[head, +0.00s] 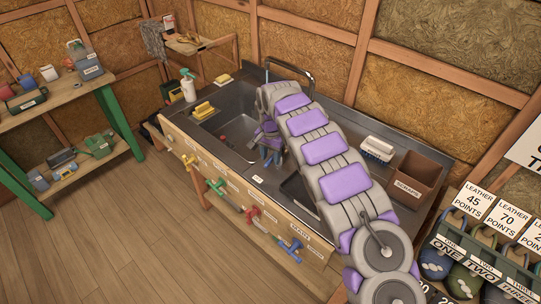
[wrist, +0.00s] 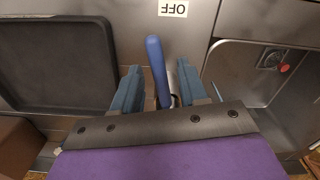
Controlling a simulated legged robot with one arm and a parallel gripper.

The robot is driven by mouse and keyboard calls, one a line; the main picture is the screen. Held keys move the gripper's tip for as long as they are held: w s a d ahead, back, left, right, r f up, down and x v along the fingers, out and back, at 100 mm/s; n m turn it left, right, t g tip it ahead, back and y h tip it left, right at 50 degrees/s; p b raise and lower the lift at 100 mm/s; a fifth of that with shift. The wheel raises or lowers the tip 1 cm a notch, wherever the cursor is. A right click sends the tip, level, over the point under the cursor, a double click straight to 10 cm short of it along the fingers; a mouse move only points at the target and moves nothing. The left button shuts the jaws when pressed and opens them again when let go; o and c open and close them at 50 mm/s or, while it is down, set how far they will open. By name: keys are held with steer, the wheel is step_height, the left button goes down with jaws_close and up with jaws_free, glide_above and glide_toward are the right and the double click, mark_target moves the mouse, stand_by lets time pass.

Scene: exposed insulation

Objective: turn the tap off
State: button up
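A blue lever handle (wrist: 157,68) stands between my gripper's two teal fingers in the wrist view. My gripper (wrist: 159,88) is open around the lever, with a gap on each side; the lever's base is hidden behind the gripper's body. An upside-down OFF label (wrist: 173,8) is just beyond the lever, slightly right. In the head view, my gripper (head: 270,151) is low over the counter beside the sink basin (head: 232,128), and the lever cannot be made out there. An arched metal spout (head: 291,66) rises at the back of the sink, partly hidden by my arm.
Yellow sponges (head: 203,109), a spray bottle (head: 188,86), a white brush (head: 377,148) and a brown scraps bin (head: 415,178) stand on the counter. Several coloured valves, including a red one (head: 252,213), line its front. A dark tray (wrist: 55,62) lies left in the wrist view.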

jaws_close()
stand_by(0.5)
steer(key=m+p, duration=0.1)
steer(key=a+m+p, duration=0.1)
steer(key=shift+w+a+m+p, duration=0.25)
steer(key=shift+w+m+p, duration=0.05)
steer(key=shift+w+p, duration=0.1)
jaws_free()
